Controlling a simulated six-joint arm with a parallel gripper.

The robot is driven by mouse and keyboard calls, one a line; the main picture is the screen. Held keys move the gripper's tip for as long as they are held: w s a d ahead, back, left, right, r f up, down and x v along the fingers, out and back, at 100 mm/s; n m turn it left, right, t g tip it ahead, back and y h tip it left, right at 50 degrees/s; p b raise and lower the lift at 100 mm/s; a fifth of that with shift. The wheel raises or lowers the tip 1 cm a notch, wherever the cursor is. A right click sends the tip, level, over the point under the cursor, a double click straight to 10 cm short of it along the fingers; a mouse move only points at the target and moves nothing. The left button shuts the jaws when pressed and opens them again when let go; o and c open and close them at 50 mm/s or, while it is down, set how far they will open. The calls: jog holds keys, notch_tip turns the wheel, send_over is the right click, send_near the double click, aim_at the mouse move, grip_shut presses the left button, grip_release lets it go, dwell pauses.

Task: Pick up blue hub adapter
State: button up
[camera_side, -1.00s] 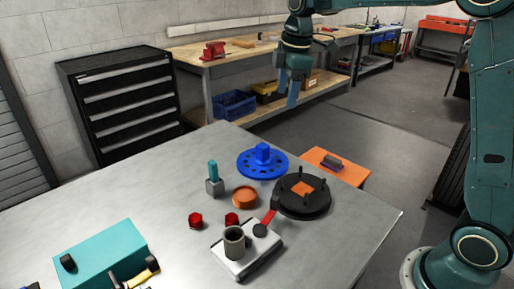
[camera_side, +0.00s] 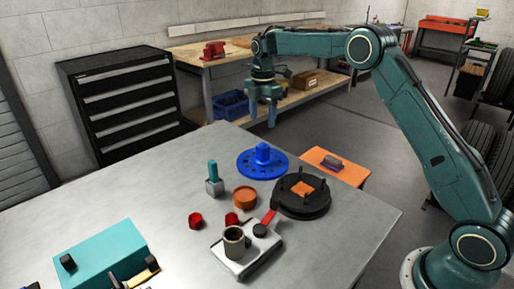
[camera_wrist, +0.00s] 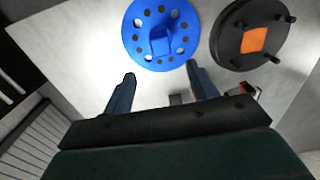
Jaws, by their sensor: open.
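The blue hub adapter (camera_side: 262,161) is a round flanged disc with holes and a raised block in its middle. It lies flat on the grey metal table in the side view. It also shows at the top of the wrist view (camera_wrist: 160,42), ahead of my fingers. My gripper (camera_side: 263,115) hangs in the air above the adapter, fingers pointing down, open and empty. In the wrist view the two fingers of my gripper (camera_wrist: 160,78) are spread wide apart, with the adapter beyond and between them. Nothing touches the adapter.
A black studded hub (camera_side: 302,206) with an orange centre stands close right of the adapter. An orange ring (camera_side: 245,196), a teal-handled tool (camera_side: 213,180), red nuts (camera_side: 196,221), a grey device (camera_side: 247,249) and a teal box (camera_side: 100,258) share the table. The table's left middle is clear.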

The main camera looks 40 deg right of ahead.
aim_at(263, 145)
jog(key=shift+f, duration=4.25)
jog(key=shift+f, duration=2.65)
grip_shut()
jog(key=shift+r, duration=0.2)
